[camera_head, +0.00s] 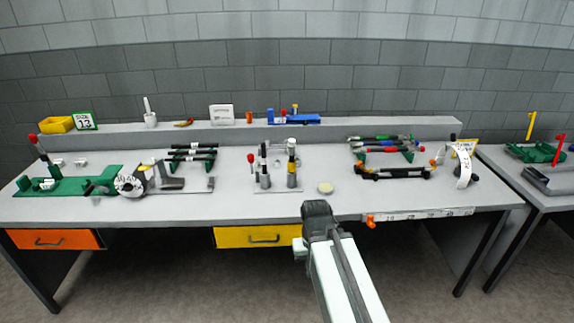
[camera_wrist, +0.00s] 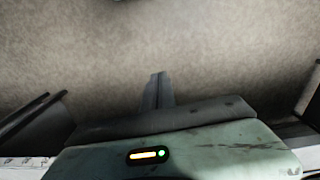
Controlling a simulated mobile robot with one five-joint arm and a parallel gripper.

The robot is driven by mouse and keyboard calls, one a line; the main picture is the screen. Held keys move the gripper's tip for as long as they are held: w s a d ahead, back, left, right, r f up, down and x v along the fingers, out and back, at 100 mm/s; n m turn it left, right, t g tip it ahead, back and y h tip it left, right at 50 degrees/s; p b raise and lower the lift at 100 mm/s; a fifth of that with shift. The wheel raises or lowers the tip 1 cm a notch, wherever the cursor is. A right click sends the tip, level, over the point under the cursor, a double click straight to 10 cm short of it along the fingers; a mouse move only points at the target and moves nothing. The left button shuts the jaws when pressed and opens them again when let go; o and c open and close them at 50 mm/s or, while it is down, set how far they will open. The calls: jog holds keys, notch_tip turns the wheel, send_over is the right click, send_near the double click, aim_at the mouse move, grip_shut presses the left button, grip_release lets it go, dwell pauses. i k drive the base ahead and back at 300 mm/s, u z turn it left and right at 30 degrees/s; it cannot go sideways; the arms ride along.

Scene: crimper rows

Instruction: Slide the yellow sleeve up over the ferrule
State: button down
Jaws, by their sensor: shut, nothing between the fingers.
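Two upright posts stand side by side on the bench in the head view. The left post (camera_head: 264,169) is dark, pale and grey. My gripper (camera_wrist: 158,76) is shut and empty in the wrist view, with bare floor behind its fingers. In the head view the dark end of my arm is in front of the bench, below and right of the posts.
The grey bench (camera_head: 225,205) has a yellow drawer (camera_head: 262,236) and an orange drawer (camera_head: 54,239). A round cream disc (camera_head: 326,187) lies right of the posts. Racks of dark rods (camera_head: 192,155) and coloured rods (camera_head: 380,150) flank them. A raised shelf runs behind.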

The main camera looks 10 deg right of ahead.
aim_at(292, 166)
jog(key=u, duration=1.85)
jog(key=k, duration=1.1)
jog(key=z, duration=0.2)
jog(key=i, duration=1.5)
